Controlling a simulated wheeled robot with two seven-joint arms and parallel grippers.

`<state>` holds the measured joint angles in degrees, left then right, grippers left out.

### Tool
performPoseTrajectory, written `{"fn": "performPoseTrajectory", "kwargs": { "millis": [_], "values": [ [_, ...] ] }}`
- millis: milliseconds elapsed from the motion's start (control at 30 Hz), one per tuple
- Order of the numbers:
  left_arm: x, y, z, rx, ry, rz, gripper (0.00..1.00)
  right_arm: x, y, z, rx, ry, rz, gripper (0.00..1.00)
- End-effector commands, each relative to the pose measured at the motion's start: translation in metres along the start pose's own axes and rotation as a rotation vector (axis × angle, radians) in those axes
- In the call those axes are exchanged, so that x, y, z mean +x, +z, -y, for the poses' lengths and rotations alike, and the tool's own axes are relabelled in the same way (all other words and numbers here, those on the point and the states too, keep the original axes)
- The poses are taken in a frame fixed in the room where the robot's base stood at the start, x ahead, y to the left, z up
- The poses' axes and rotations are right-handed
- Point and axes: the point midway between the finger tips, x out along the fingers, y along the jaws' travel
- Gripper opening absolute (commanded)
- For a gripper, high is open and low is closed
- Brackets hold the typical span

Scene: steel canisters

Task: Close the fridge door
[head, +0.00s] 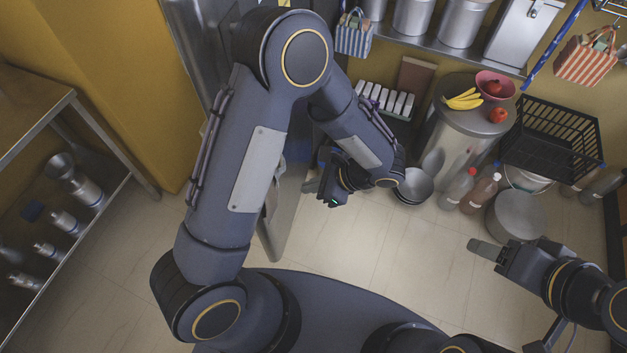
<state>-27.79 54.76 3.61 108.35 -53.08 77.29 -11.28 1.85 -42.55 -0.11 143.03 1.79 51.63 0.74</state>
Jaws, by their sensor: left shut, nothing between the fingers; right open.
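The fridge (205,35) is a steel cabinet at the top, mostly hidden behind my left arm. Its grey door (281,222) stands open, swung out towards me, with its lower end visible just right of my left arm. My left gripper (311,186) is shut and empty at the right side of the door. Its fingertips point left at the door; I cannot tell whether they touch it. My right gripper (485,249) is open and empty over the floor at the right, far from the door.
A steel drum (448,135) with bananas (463,100) and a pink bowl (495,85) stands at the right, beside a black crate (553,135). Bottles (457,188), stacked bowls (415,186) and a pot (516,214) are on the floor. A shelf (70,235) is at left. The middle floor is clear.

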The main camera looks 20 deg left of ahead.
Motion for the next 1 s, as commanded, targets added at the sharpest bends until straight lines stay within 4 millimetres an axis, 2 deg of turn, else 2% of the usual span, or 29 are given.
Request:
{"fn": "performPoseTrajectory", "kwargs": {
  "millis": [200, 267, 400, 600, 1000],
  "values": [
    [0.049, 0.001, -0.002, 0.002, 0.006, 0.002, 0.00, -0.006, -0.003, 0.003, 0.000, 0.000, 0.000, 0.59],
    [0.060, 0.001, -0.002, 0.001, 0.006, 0.001, 0.00, -0.007, -0.004, 0.003, 0.000, 0.000, 0.000, 0.59],
    [0.073, 0.018, -0.001, -0.002, 0.004, -0.002, 0.00, -0.014, -0.007, 0.006, 0.000, 0.000, 0.000, 0.59],
    [0.085, 0.028, -0.001, -0.002, 0.002, -0.002, 0.00, -0.017, -0.009, 0.008, 0.000, 0.000, 0.000, 0.59],
    [0.087, 0.028, -0.001, -0.001, 0.001, -0.002, 0.00, -0.017, -0.009, 0.008, 0.000, 0.000, 0.000, 0.59]
  ]
}}
